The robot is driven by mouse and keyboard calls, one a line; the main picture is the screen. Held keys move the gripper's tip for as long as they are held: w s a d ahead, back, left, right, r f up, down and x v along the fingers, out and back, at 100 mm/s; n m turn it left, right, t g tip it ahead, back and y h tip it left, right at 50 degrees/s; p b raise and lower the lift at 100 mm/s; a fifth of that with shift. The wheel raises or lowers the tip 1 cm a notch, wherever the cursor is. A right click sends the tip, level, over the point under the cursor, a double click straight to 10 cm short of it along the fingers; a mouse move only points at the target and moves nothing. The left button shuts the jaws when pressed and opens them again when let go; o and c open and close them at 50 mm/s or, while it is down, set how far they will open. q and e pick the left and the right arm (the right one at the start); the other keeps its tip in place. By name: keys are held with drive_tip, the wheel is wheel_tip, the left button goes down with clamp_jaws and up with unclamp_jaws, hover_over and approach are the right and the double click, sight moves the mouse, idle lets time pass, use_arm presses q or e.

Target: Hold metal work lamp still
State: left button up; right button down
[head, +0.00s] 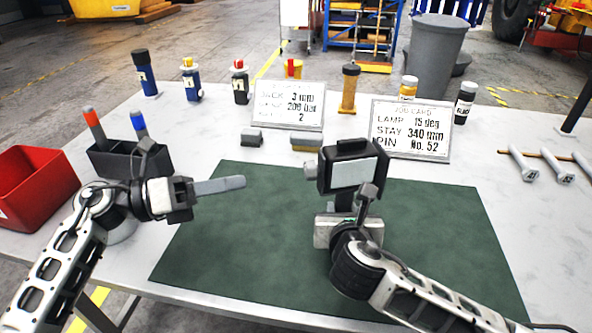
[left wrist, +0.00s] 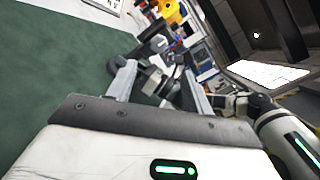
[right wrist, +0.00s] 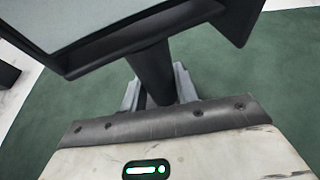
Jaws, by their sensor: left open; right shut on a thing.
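The metal work lamp (head: 350,172) has a black boxy head with a pale front panel and stands over the right half of the green mat (head: 240,255). My right gripper (head: 343,207) is shut on its dark stem, just under the head. In the right wrist view the stem (right wrist: 152,72) runs between the fingers (right wrist: 157,92), with the lamp head (right wrist: 125,30) above. The lamp's foot is hidden behind my gripper. My left gripper (head: 240,183) is open and empty above the mat's left part, apart from the lamp. Its spread fingers (left wrist: 160,88) show in the left wrist view.
A red bin (head: 32,190) and a dark holder (head: 125,163) with red and blue handled tools stand left. Two cards (head: 287,104) (head: 410,128), small blocks (head: 252,138) and several bottles (head: 192,82) line the back. Bolts (head: 525,165) lie right. The mat's left half is clear.

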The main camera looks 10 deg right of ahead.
sight(305, 170)
use_arm(q)
drive_tip(key=d+m, duration=0.7)
drive_tip(key=w+d+m, duration=0.1)
drive_tip(key=d+m, duration=0.2)
drive_tip(key=d, duration=0.1)
drive_tip(key=shift+d+m+t, duration=0.15)
drive_tip(key=shift+m+t, duration=0.15)
drive_tip(key=shift+m, duration=0.1)
drive_tip(key=c, duration=1)
